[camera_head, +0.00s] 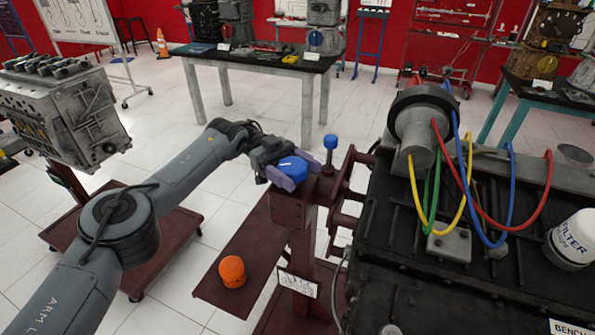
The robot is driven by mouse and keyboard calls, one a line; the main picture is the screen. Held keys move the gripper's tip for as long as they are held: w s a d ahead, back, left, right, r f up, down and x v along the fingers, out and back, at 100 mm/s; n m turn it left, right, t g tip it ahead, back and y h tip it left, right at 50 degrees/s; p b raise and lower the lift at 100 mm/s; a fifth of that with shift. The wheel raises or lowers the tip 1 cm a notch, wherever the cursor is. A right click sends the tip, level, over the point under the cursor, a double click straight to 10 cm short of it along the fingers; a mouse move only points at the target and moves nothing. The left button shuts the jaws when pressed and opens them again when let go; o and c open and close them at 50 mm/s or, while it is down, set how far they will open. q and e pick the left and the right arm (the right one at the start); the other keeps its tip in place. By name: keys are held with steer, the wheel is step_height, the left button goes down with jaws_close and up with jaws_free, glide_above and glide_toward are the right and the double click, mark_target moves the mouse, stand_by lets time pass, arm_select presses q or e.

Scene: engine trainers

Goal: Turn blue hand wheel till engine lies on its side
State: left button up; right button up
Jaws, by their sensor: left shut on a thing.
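The blue hand wheel (290,163) is at the head of the dark red engine stand (300,215), left of the engine. My left gripper (287,176) reaches it from the left and is shut on it; the fingers hide part of the wheel. The engine (440,270) is a large dark block filling the right side. A distributor (415,125) with yellow, green, blue and red leads sits on it, along with a white filter (573,240). Its exact tilt is hard to tell from here. My right gripper is not in view.
A small blue knob (331,142) stands upright just right of the wheel. An orange knob (232,270) is low on the stand's base. A grey engine (70,110) on another red stand is at the left. A black-topped table (270,64) stands behind; white floor lies between.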

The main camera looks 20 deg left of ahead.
arm_select(q)
steer(key=shift+r+g, duration=0.1)
steer(key=shift+g, duration=0.2)
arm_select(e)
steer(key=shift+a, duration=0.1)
arm_select(q)
steer(key=o, duration=0.7)
steer(key=shift+o, duration=1.3)
steer(key=shift+s+d, duration=0.1)
steer(key=shift+d, duration=0.05)
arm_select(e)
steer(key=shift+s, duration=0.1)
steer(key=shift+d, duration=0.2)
